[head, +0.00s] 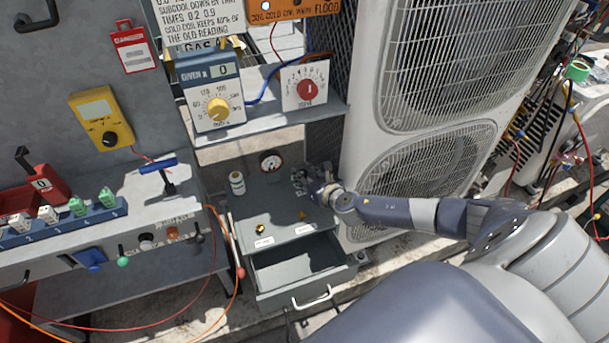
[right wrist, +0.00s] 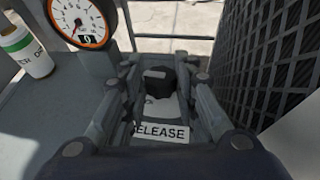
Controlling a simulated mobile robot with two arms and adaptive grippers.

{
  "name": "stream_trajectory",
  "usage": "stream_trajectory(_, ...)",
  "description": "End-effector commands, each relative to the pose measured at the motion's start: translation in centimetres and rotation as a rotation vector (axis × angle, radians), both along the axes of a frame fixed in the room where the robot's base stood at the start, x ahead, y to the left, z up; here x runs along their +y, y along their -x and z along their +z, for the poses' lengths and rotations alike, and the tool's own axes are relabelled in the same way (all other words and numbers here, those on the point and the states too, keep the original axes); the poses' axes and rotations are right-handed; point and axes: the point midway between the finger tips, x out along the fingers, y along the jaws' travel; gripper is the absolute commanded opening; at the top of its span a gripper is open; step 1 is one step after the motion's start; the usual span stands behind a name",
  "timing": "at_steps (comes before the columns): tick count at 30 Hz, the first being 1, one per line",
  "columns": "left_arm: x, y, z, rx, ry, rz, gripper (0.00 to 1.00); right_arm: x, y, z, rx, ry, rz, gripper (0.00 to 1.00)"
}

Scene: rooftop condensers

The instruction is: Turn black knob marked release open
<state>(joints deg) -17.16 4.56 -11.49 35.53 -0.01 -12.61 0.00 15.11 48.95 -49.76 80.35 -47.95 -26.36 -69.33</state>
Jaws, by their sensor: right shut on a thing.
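The black knob (right wrist: 159,82) sits behind a white label reading "ELEASE" (right wrist: 162,131) in the right wrist view; the label's first letter is hidden by a finger. My right gripper (right wrist: 160,80) is around the knob, with one finger on each side, shut on it. In the head view my right gripper (head: 312,185) reaches in from the right to the back right of the grey drawer cabinet's top (head: 280,207). The knob is hard to make out there, hidden by the gripper. My left gripper is not in view.
A round gauge (head: 271,162) and a white-green canister (head: 237,183) stand near the gripper. The cabinet's drawer (head: 297,271) is open in front. A large condenser (head: 420,150) stands close on the right. A shelf with dial boxes (head: 270,115) is above and behind.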

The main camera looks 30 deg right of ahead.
Motion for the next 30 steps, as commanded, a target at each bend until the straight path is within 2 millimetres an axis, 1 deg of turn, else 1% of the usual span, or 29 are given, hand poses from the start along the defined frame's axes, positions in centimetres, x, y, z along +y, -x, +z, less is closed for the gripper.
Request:
stream_trajectory(6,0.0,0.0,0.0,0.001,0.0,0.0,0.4,0.0,0.0,-0.1,0.001,0.0,0.0,0.03)
stream_trajectory(7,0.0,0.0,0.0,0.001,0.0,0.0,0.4,0.0,0.0,0.0,0.001,0.0,-0.001,0.34)
stream_trajectory(9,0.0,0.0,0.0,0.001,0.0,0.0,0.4,0.0,0.0,0.0,0.001,0.0,-0.001,0.47)
stream_trajectory(18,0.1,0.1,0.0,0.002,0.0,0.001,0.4,0.0,0.0,0.0,0.0,-0.001,-0.001,0.47)
stream_trajectory(22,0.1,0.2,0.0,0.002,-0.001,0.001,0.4,0.0,0.4,0.1,0.0,0.001,-0.002,0.47)
stream_trajectory(26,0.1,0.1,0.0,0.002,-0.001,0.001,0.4,0.0,1.5,0.5,0.001,0.001,-0.001,0.47)
stream_trajectory(30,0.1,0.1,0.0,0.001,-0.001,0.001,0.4,0.1,3.4,1.3,0.002,0.001,0.0,0.47)
